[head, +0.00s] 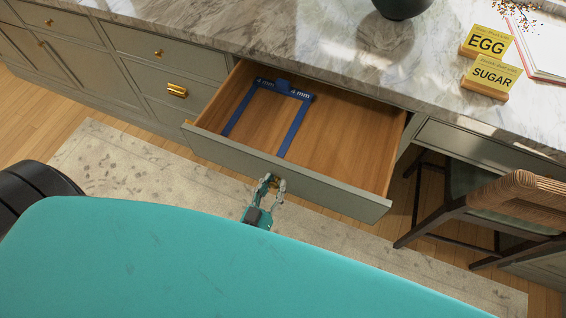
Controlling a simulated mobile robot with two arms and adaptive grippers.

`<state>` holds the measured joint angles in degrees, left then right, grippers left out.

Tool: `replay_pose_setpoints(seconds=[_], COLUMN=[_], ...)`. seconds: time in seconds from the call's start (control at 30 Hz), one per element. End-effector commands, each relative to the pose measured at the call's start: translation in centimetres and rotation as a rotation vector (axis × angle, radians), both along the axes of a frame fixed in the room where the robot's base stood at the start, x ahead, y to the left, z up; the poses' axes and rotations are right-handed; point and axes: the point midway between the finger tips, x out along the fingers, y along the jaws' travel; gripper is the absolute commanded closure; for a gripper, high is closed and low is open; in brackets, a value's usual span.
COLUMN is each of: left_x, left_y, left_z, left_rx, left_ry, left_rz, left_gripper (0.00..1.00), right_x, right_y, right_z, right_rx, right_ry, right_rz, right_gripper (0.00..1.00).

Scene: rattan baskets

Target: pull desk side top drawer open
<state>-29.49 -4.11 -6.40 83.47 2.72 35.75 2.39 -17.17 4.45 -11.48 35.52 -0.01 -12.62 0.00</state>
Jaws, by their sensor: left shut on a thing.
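The top drawer (330,188) stands pulled out from under the marble counter, with its grey-green front facing me and its wooden inside showing. A blue U-shaped tool (293,127) marked "4 mm" lies inside it. My left gripper (272,184) is at the middle of the drawer front, shut on the brass handle, which it mostly hides. My right gripper is not in the view.
The marble counter (270,32) holds EGG (486,42) and SUGAR (490,77) signs, an open book and a dark pot. Closed drawers (150,45) are at left. A wooden chair (480,205) stands close on the right. A patterned rug (130,168) covers the floor.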

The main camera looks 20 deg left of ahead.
Motion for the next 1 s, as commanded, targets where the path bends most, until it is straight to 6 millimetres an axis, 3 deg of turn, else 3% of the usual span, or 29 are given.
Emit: replay_pose_setpoints(seconds=[0.03,0.2,0.4,0.63,1.0], left_x=[-1.5,-5.1,-7.9,-9.2,-9.4], left_y=[0.2,0.3,0.4,0.5,0.5], left_z=[0.0,-0.1,-0.1,-0.1,-0.1], left_rx=[0.003,0.004,0.004,0.004,0.004], left_ry=[0.007,0.006,0.004,0.001,0.000], left_rz=[0.001,0.001,0.001,0.002,0.002], left_gripper=[1.00,1.00,1.00,1.00,1.00], right_x=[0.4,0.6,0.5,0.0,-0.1], right_y=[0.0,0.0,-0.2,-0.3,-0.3], right_z=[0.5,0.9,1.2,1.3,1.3], right_rx=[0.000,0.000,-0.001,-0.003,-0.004], right_ry=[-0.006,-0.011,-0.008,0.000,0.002], right_rz=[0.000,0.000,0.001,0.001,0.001], right_gripper=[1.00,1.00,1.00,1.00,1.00])
